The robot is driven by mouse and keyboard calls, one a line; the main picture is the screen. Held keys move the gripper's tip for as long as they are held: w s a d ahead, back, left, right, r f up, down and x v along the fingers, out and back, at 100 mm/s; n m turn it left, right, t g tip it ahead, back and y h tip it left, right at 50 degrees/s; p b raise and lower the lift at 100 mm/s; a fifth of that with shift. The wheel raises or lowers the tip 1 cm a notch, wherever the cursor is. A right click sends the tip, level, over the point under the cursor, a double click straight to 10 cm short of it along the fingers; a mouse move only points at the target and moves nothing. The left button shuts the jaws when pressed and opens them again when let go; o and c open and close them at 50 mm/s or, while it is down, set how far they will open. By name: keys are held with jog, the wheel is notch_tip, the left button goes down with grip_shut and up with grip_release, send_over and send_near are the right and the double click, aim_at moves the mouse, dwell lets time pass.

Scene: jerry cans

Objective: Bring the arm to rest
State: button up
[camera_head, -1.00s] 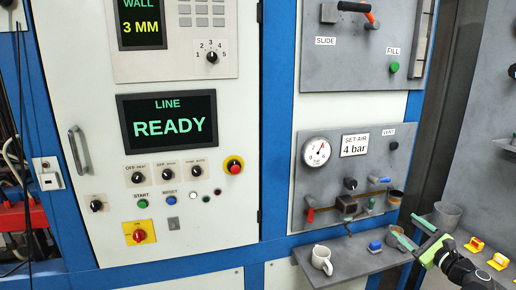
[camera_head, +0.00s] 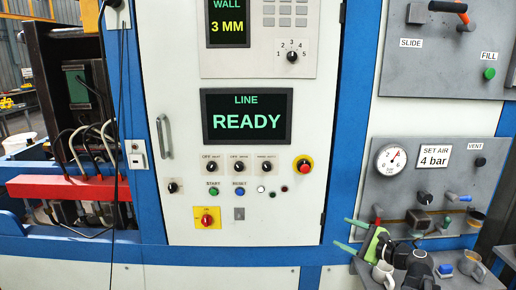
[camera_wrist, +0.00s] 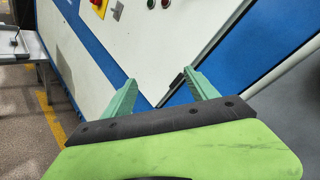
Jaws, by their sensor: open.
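My gripper (camera_head: 342,232) is low at the right in the head view, in front of the machine. Its green fingers are spread and point left, with nothing between them. In the wrist view my gripper (camera_wrist: 159,77) shows the same two spread fingers, with the white cabinet and its blue frame beyond. My dark wrist and arm run off to the right in the head view and cover part of the small shelf (camera_head: 345,272).
The panel with the gauge (camera_head: 391,158) is above. The white cabinet (camera_head: 260,150) fills the middle. A red bar with hoses (camera_head: 65,187) is at the left.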

jog(key=s+a+f+n+g, duration=0.25)
jog(key=a+f+n, duration=0.2)
jog(key=a, duration=0.55)
jog(key=s+a+f+n+g+h, duration=0.1)
jog(key=a+f+n+g, duration=0.35)
jog(key=a, duration=0.45)
jog(key=s+a+f+n+g, duration=0.25)
jog(key=a+f+n, duration=0.2)
jog(key=a, duration=0.55)
jog(key=s+d+f+n+g+h, duration=0.2)
jog(key=s+d+n+h, duration=0.1)
jog(key=d, duration=0.2)
jog(key=s+d+f+n+g+h, duration=0.2)
jog(key=s+d+f+n+h, duration=0.1)
jog(key=d+n+h, duration=0.1)
jog(key=shift+s+d+f, duration=0.2)
jog(key=shift+d+f, duration=0.15)
jog(key=shift+d, duration=0.25)
jog(key=shift+n, duration=0.25)
